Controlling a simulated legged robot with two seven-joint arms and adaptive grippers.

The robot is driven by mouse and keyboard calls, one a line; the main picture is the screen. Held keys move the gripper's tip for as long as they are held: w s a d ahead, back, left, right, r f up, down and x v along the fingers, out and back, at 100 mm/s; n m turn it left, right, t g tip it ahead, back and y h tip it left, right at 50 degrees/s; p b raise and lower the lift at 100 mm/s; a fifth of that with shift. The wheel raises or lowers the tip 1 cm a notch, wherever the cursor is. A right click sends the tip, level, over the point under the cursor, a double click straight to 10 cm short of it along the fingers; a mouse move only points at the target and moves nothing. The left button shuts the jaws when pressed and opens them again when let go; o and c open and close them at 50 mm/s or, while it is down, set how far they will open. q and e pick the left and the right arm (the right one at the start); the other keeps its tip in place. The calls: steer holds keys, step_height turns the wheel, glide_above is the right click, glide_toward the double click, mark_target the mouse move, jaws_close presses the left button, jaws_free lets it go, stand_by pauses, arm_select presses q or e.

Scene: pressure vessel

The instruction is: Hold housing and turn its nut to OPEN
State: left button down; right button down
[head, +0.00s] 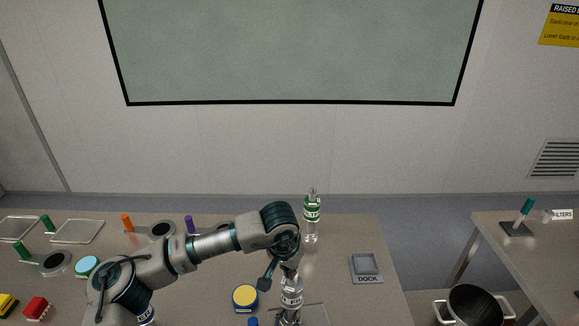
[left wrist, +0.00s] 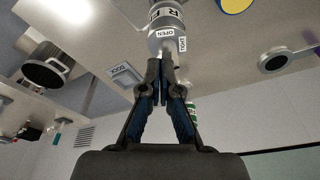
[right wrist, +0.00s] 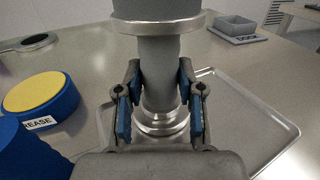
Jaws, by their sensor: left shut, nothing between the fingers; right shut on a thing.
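The housing (head: 291,292) is a grey upright cylinder with a label, standing over a shallow tray near the front of the table. My right gripper (right wrist: 158,98) is shut on the housing's narrow grey neck (right wrist: 159,65), between a wide flange above and a stepped round foot below. The far sides of the housing are hidden.
The tray (right wrist: 235,95) lies under the housing. A blue-and-yellow grease tin (head: 245,297) stands left of it. A green-labelled bottle (head: 311,210) stands behind, and a grey dock (head: 366,268) at right. A pot (head: 474,304) is beyond the table edge.

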arm_select(q)
step_height(320, 180, up, 2)
steer(key=shift+r, duration=0.25)
steer(key=shift+w, duration=0.15)
step_height(320, 180, down, 6)
steer(key=w+a, duration=0.1)
steer(key=a, duration=0.1)
steer(key=shift+w, duration=0.2)
stand_by(0.4)
steer(key=shift+s+d, duration=0.15)
steer(key=shift+d, duration=0.1)
stand_by(0.7)
steer(key=shift+s+d, duration=0.3)
steer(key=shift+d, duration=0.1)
